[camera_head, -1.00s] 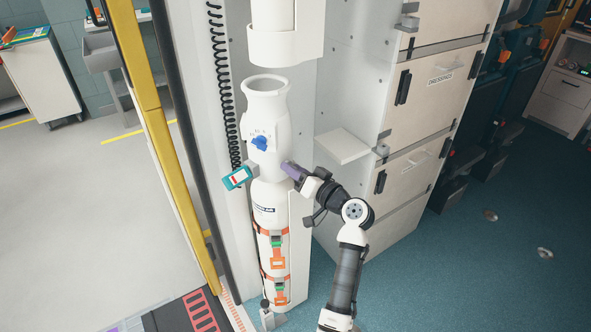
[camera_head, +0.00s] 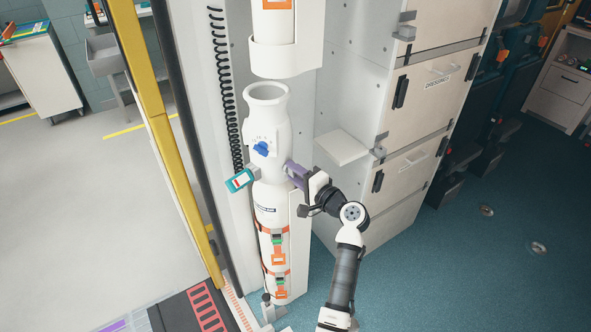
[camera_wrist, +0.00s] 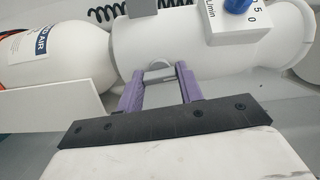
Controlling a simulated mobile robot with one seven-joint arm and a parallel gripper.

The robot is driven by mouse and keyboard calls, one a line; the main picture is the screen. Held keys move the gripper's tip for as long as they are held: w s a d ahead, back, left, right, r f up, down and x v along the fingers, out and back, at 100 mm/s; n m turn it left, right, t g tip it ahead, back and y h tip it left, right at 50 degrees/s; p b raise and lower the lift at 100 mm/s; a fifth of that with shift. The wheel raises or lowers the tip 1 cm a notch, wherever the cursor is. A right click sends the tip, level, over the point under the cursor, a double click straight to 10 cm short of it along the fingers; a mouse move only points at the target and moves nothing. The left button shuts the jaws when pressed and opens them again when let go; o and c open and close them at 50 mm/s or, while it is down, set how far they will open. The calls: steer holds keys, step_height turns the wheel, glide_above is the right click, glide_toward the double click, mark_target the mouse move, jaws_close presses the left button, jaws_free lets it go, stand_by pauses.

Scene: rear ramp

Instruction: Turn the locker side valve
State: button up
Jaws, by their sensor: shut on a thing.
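A white cylinder (camera_head: 266,195) with a flared white head stands strapped upright to the wall panel. The side valve, a small pale grey rounded piece (camera_wrist: 158,72), sticks out from the head's side facing the lockers. My gripper (camera_head: 288,168) reaches it from the right, and its two purple fingers are shut on it. In the wrist view my gripper (camera_wrist: 160,82) has one finger on each side of the valve. In the head view the fingers hide the valve. A blue knob (camera_head: 261,148) with a printed scale is on the head's front and also shows in the wrist view (camera_wrist: 236,5).
A white shelf (camera_head: 341,147) and beige lockers (camera_head: 432,85) stand to the right. A yellow post (camera_head: 165,130) is at left. Blue floor at right is open.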

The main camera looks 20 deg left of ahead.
steer(key=shift+m+p, duration=0.3)
steer(key=shift+m, duration=0.4)
steer(key=o, duration=1)
steer(key=shift+d, duration=0.1)
steer(key=b+v, duration=0.3)
steer(key=v, duration=1)
steer(key=shift+s+d+b, duration=0.2)
steer(key=shift+d+b, duration=0.1)
steer(key=shift+b, duration=0.1)
